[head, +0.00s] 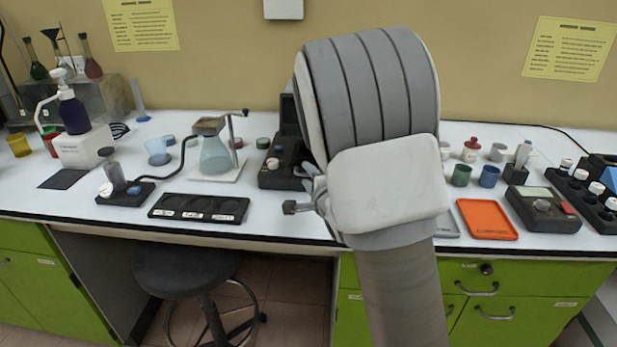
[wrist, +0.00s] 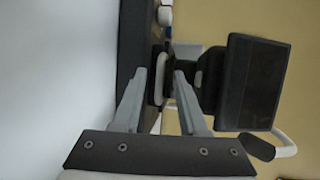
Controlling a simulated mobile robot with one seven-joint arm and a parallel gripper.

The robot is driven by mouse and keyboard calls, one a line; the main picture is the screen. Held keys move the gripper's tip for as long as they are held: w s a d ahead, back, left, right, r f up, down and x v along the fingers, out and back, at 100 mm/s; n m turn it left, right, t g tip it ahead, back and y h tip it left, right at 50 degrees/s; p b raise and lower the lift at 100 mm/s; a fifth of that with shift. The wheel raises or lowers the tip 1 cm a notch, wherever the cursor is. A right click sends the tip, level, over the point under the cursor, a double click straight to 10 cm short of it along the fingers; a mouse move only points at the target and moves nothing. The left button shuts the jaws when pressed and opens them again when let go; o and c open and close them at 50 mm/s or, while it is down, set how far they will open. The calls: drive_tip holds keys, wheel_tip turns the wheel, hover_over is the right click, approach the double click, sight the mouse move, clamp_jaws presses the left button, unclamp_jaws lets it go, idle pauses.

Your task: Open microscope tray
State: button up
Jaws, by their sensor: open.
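The microscope is mostly hidden behind my arm in the head view; a black base (head: 278,174) with controls, apparently part of it, shows left of the arm. In the wrist view, turned sideways, I see a long dark body (wrist: 131,42) and a dark box with a flat panel (wrist: 254,84), which look like parts of it. A pale rounded piece (wrist: 158,75) shows between the fingertips of my gripper (wrist: 161,82). The fingers are apart, one on each side of it; I cannot tell whether they touch it. I cannot make out the tray for certain.
An orange tray (head: 487,219) and a grey meter (head: 543,209) are on the right. A stool (head: 187,272) stands below.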

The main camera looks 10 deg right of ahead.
clamp_jaws()
drive_tip(key=shift+r, duration=0.1)
idle(1.3)
